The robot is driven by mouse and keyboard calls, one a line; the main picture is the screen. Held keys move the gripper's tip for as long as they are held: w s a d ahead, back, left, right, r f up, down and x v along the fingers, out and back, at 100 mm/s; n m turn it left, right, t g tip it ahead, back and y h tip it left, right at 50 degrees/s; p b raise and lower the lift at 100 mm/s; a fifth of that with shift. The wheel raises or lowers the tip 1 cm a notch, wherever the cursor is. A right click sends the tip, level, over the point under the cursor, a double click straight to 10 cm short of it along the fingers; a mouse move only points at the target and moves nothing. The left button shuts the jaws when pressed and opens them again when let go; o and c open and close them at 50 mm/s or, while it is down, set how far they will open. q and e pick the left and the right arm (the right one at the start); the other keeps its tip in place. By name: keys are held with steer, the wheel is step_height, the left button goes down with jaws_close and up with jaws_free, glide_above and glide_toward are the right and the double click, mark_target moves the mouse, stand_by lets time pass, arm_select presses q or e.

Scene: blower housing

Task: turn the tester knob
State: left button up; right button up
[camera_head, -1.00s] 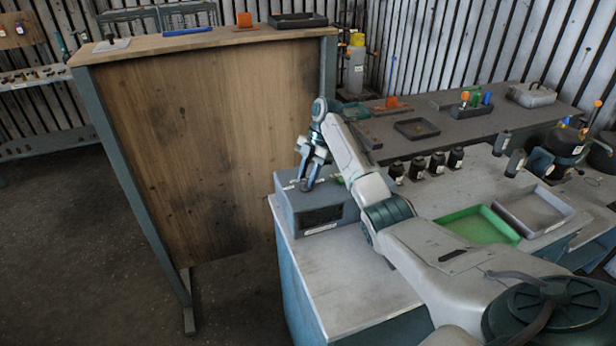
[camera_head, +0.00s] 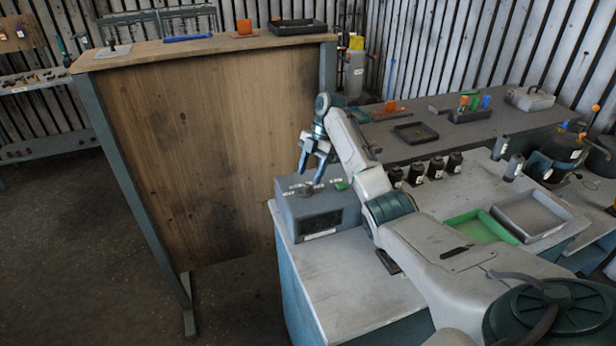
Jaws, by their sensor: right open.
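The tester is a grey box (camera_head: 318,217) with a dark front panel, standing at the left corner of the pale workbench. On its top are a small dark knob (camera_head: 301,189), small pale labels and a green patch (camera_head: 341,185). My right gripper (camera_head: 309,178) hangs over the tester's top, fingers pointing down and apart, with nothing between them. Its fingertips are just above the box near the knob; I cannot tell whether they touch it. My left gripper is not in view.
A tall wooden panel (camera_head: 210,150) stands left of the tester. Several dark bottles (camera_head: 435,168), a green tray (camera_head: 482,228) and a grey tray (camera_head: 531,215) are to the right. The bench top in front of the tester (camera_head: 335,275) is clear.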

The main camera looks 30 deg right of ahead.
steer(key=p+v, duration=0.4)
steer(key=v, duration=0.3)
steer(key=shift+r, duration=0.15)
stand_by(0.3)
